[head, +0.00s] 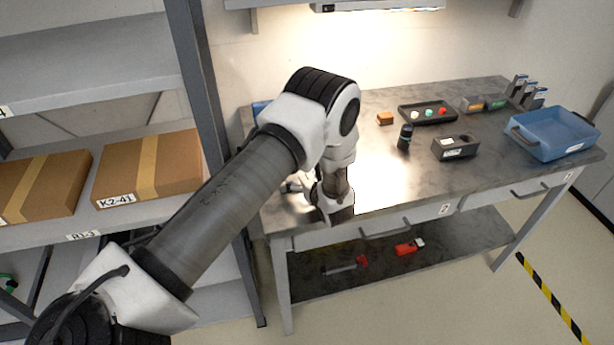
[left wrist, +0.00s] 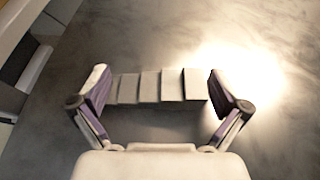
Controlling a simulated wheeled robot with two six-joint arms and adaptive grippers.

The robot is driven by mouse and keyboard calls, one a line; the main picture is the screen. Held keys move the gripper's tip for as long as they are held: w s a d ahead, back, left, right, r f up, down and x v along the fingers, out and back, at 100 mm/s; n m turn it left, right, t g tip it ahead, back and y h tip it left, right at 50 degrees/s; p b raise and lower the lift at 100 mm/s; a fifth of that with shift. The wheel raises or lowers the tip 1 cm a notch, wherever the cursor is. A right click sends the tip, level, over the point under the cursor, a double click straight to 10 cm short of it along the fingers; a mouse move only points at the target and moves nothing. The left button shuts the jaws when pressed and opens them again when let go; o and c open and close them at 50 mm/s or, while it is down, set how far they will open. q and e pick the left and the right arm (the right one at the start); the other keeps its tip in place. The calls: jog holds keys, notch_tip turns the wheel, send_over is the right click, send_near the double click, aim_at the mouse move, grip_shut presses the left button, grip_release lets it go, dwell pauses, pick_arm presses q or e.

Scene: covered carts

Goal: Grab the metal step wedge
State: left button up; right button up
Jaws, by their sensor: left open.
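The metal step wedge (left wrist: 158,87) is a grey block with several steps, lying on the metal tabletop in the left wrist view. Its steps grow taller from left to right. My left gripper (left wrist: 160,88) is open, with one finger at each end of the wedge. The right finger looks very close to the tallest step; I cannot tell whether it touches. In the head view my left gripper (head: 304,188) is low over the left part of the workbench, and the arm hides the wedge there. My right gripper is not in view.
The workbench (head: 385,190) also holds an orange-brown block (head: 385,118), a dark bottle (head: 405,137), a black holder (head: 455,147), a tray with colored knobs (head: 428,113) and a blue bin (head: 553,134). A shelf with cardboard boxes (head: 148,167) stands left.

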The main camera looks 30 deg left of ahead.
pick_arm(q)
jog(key=shift+d, duration=0.1)
jog(key=shift+s+d+r, duration=0.1)
jog(key=shift+d+r, duration=0.05)
jog(key=c, duration=1.1)
jog(key=shift+c, duration=0.2)
